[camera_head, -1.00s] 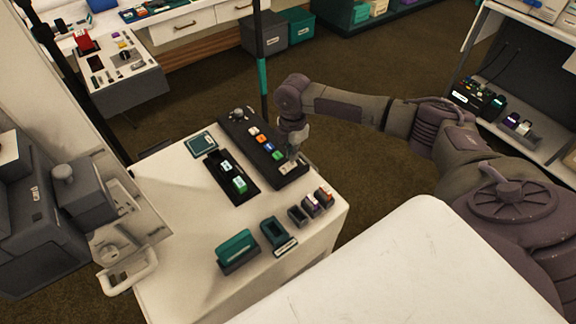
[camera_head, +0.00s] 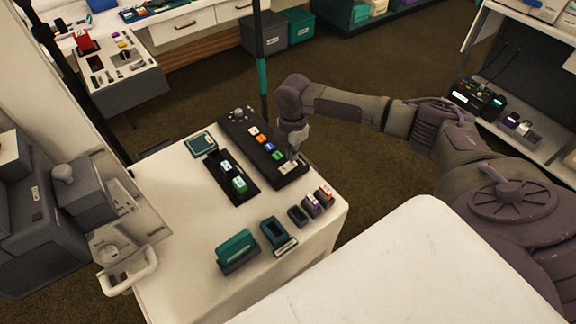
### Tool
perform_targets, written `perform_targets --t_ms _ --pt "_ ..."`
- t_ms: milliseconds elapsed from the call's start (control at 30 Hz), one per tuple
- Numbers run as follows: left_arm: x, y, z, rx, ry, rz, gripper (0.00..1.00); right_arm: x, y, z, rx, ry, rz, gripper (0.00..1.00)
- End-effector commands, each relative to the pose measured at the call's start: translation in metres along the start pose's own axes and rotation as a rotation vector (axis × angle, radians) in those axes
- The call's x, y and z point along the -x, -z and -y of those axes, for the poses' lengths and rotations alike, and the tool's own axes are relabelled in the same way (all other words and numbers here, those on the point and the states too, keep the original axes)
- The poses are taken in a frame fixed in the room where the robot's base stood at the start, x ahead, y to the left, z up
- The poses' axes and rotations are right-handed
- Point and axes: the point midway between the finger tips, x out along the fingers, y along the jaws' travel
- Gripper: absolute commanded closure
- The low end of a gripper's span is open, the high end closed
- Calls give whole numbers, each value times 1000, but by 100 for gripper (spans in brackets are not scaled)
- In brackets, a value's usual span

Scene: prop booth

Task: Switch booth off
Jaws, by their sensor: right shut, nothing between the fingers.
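A dark control panel (camera_head: 246,130) lies on the white table, with a knob (camera_head: 237,113) at its far end and a row of orange, white, blue and green buttons. My right gripper (camera_head: 291,156) points down at the near end of this panel, beside the green button (camera_head: 277,155). It is shut and empty. Its fingertips are at or just above a pale plate (camera_head: 287,167) there; I cannot tell whether they touch. The gripper partly hides this end of the panel. My left gripper is not in view.
A black tray (camera_head: 219,190) with green-and-white blocks sits left of the panel. A teal holder (camera_head: 237,252) and small dark holders (camera_head: 297,215) stand nearer. Grey equipment (camera_head: 85,190) stands at the left. The white table (camera_head: 190,260) is bare near its front left.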

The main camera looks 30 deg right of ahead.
Motion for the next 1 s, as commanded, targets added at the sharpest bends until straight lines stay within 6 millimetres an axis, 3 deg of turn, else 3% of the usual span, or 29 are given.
perform_targets --t_ms 1000 --pt "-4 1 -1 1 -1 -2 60 -9 0 0 0 0 0 100"
